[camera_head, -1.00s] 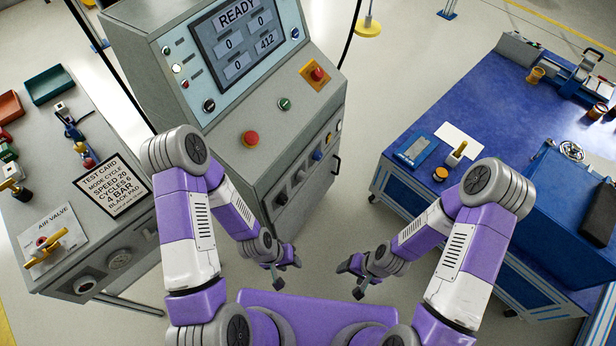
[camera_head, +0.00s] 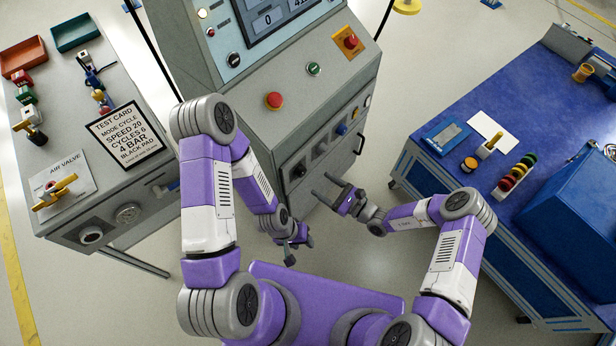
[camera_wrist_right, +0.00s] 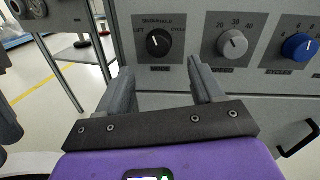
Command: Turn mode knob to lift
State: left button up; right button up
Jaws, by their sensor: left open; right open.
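The mode knob (camera_head: 299,171) is the black knob at the left end of the lower row on the grey console's front. In the right wrist view the mode knob (camera_wrist_right: 158,42) sits on a grey plate labelled MODE, with position words around it; its pale mark is too small to read surely. My right gripper (camera_head: 326,188) is open and empty, pointing at the console front. In its wrist view the fingers of the right gripper (camera_wrist_right: 160,70) stand either side of and below the knob, apart from it. My left gripper (camera_head: 299,252) is open and empty, low before the console.
A grey knob (camera_wrist_right: 232,43) and a blue knob (camera_wrist_right: 299,46) sit right of the mode knob. A red button (camera_head: 274,101) and a green button (camera_head: 314,68) are above. A grey bench (camera_head: 100,193) stands left and a blue table (camera_head: 420,176) right.

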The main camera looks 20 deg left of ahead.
aim_at(304, 174)
jog(key=b+x, duration=0.1)
jog(key=x, duration=0.6)
jog(key=shift+b, duration=0.4)
jog(key=shift+c, duration=0.5)
jog(key=c, duration=1)
